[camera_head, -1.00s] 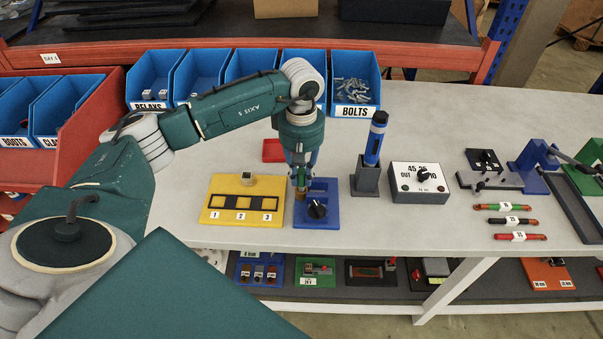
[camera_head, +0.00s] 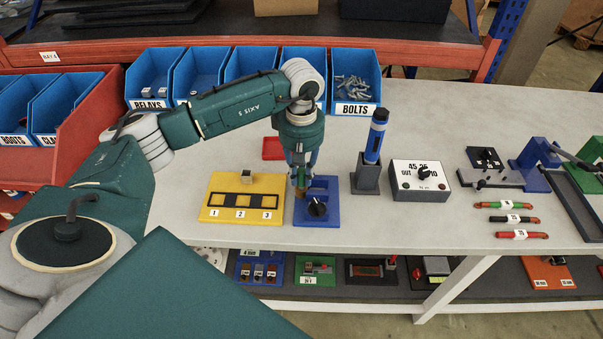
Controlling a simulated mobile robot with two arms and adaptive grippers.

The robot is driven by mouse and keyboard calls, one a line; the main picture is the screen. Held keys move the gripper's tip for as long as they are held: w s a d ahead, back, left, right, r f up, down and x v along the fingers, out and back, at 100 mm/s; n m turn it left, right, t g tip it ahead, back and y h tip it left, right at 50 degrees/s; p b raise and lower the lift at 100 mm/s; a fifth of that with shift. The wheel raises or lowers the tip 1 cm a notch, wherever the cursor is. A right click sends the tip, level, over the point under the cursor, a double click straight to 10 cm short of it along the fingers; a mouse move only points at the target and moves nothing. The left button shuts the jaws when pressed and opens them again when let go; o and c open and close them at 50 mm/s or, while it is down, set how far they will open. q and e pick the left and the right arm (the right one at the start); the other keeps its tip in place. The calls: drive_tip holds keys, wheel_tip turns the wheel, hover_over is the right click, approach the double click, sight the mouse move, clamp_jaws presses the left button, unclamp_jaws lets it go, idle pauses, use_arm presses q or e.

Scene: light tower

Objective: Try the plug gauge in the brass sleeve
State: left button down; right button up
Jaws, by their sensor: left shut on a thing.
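My left gripper (camera_head: 301,184) points straight down over the left part of a small blue base (camera_head: 329,218) on the bench. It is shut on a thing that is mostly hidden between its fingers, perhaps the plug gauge. A small brass-brown piece (camera_head: 299,208), probably the brass sleeve, shows just under the fingertips at the left of the base. I cannot tell whether the held thing is inside it or only above it. A black knob-like part (camera_head: 317,207) stands on the base to the right of the fingers. My right gripper is out of view.
A yellow board (camera_head: 222,213) with numbered slots and a small metal block (camera_head: 247,176) lies close left. A blue cylinder (camera_head: 376,136) in a dark stand (camera_head: 367,178) and a grey dial box (camera_head: 420,181) stand right. Blue bins (camera_head: 355,95) line the back.

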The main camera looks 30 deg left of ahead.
use_arm(q)
drive_tip(key=shift+r, duration=0.2)
idle(0.4)
drive_tip(key=shift+r+p, duration=0.25)
drive_tip(key=shift+p, duration=0.05)
drive_tip(key=shift+r+p, duration=1.1)
drive_tip(key=shift+r, duration=0.95)
